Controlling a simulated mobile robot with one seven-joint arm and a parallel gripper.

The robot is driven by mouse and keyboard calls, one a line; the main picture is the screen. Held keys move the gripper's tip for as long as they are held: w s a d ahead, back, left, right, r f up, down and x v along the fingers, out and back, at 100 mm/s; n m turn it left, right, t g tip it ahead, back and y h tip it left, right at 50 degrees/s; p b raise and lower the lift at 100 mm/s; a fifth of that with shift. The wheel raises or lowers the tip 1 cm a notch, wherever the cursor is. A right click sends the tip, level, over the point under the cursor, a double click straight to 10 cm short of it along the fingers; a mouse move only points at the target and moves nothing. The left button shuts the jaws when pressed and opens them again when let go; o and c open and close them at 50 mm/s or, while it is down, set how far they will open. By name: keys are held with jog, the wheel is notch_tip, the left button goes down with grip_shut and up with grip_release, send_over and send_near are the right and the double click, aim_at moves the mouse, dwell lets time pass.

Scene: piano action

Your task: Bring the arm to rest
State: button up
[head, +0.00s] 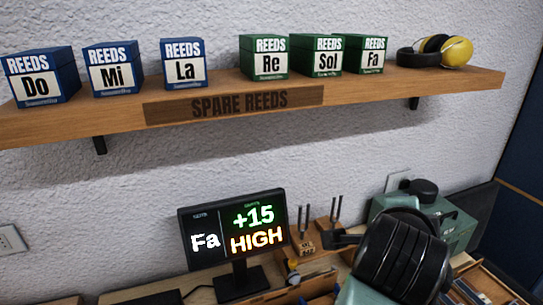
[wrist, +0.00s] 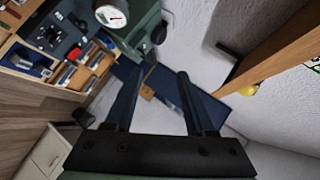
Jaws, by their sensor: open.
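My gripper (wrist: 167,74) shows in the wrist view with its two dark fingers spread apart and nothing between them. It hangs in free air, with the floor, a blue panel and the pale wall behind it. In the head view, a black ribbed part and pale green casing of my arm fill the lower right, in front of the bench. The fingers cannot be made out there.
A wooden shelf (head: 360,87) holds blue and green reed boxes and yellow earmuffs (head: 457,51). Below stand a monitor (head: 233,237) reading "Fa +15 HIGH" and a green machine (head: 457,227). The wrist view shows a dial gauge (wrist: 111,15) and compartment trays (wrist: 30,62).

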jog(key=a+r+n+t+h, duration=0.1)
jog(key=a+r+n+t, duration=0.15)
jog(key=r, duration=0.45)
jog(key=a+r+n+t, duration=0.2)
jog(key=r+n+t, duration=0.1)
jog(key=r, duration=0.3)
jog(key=s+a+r+n+t+y, duration=0.3)
jog(key=s+a+r+n+t, duration=0.2)
jog(key=s+a+r+n, duration=0.1)
jog(key=s+a+r+n+t+y, duration=0.4)
jog(key=s+a+r+n+t, duration=0.2)
jog(key=a+r+n, duration=0.3)
notch_tip(320, 180, up, 4)
jog(key=shift+s+a+f+y, duration=0.3)
jog(key=shift+s+a, duration=0.4)
jog(key=shift+a, duration=0.15)
jog(key=shift+s, duration=0.1)
